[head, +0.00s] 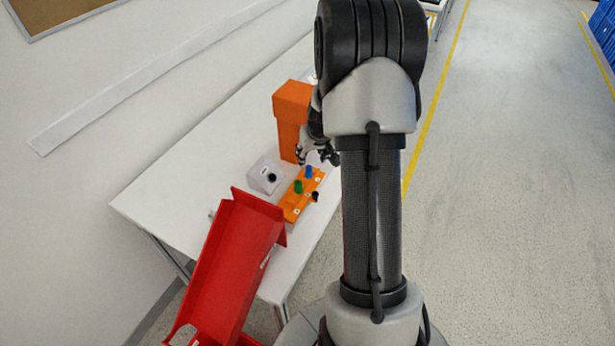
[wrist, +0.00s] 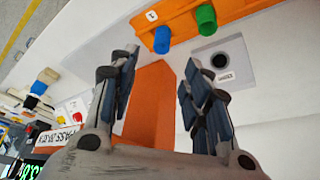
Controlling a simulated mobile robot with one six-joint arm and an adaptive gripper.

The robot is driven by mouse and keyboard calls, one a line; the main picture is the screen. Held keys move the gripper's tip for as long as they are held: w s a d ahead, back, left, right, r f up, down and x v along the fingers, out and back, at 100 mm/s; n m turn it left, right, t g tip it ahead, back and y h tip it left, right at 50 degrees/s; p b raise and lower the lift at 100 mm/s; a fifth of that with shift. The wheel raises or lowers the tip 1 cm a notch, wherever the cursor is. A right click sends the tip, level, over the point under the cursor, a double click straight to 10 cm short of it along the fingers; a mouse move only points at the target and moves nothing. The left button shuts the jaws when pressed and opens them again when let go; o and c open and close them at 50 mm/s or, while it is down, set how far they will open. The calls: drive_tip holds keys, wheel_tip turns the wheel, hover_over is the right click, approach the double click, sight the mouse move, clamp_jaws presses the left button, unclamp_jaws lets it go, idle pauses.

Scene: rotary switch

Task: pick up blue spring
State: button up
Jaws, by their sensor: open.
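The blue spring (head: 309,172) stands on an orange holder (head: 290,210) on the white table, beside a green piece (head: 298,187). In the wrist view the blue spring (wrist: 161,40) is at the top centre, left of the green piece (wrist: 206,18), on the orange holder (wrist: 235,10). My gripper (wrist: 158,75) is open and empty, its two fingers wide apart. The spring lies beyond the fingertips, apart from them. In the head view my gripper (head: 318,157) is just above and behind the spring, partly hidden by my arm.
A grey box with a black round opening (head: 266,176) stands left of the holder. An orange block (head: 290,110) stands behind it. A red chute (head: 235,260) slopes off the table's near end. The table's left side (head: 165,195) is clear.

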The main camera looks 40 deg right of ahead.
sight(309, 167)
drive_tip(key=b+x, duration=0.1)
drive_tip(key=x, duration=0.3)
drive_tip(key=b+x, duration=0.1)
drive_tip(key=x, duration=0.3)
drive_tip(key=shift+s+a+f, duration=0.1)
drive_tip(key=shift+s+a, duration=0.05)
drive_tip(key=shift+s, duration=0.1)
drive_tip(key=shift+c, duration=0.6)
clamp_jaws()
